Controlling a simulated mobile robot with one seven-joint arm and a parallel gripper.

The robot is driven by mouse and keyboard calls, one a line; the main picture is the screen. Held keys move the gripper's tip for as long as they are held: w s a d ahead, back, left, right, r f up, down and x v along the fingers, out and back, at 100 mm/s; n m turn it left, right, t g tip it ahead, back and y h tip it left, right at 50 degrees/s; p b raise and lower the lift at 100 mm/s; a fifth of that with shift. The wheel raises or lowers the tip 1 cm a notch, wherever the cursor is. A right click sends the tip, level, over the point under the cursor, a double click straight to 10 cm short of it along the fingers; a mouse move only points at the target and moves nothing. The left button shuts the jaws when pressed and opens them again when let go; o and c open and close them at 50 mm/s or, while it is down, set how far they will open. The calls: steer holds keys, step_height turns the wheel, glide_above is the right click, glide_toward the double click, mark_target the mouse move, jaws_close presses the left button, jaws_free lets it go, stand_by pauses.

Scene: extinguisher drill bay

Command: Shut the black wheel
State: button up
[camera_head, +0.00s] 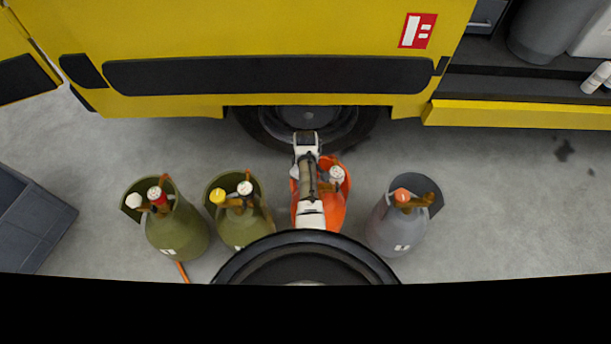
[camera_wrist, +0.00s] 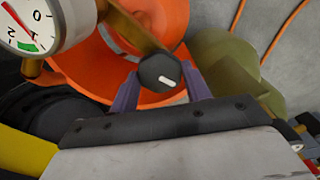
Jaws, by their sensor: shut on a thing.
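The black wheel (camera_wrist: 160,72) is a small round knob with a white mark, on the brass fitting of an orange cylinder (camera_wrist: 120,75). The mark points to the lower right. My gripper (camera_wrist: 161,82) has its two purple fingers on either side of the wheel and is shut on it. A round pressure gauge (camera_wrist: 32,22) with a red and green scale sits at the upper left of the wrist view. In the head view the orange cylinder (camera_head: 333,212) stands partly under my arm, and the wheel is hidden there.
Two olive cylinders (camera_head: 178,235) (camera_head: 240,228) stand to the left, and a grey cylinder (camera_head: 395,230) to the right. A yellow vehicle (camera_head: 270,30) with a dark tyre (camera_head: 255,130) is behind. A dark crate (camera_head: 30,220) is at far left. Floor at right is mostly clear.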

steer(key=m, duration=0.4)
steer(key=shift+m+p, duration=0.3)
steer(key=shift+p, duration=0.1)
steer(key=m, duration=0.5)
steer(key=shift+p, duration=0.3)
steer(key=m, duration=0.5)
steer(key=shift+m, duration=0.4)
steer(key=m, duration=0.4)
steer(key=shift+m+p, duration=0.4)
steer(key=o, duration=1)
steer(key=shift+c, duration=0.2)
steer(key=shift+r, duration=0.1)
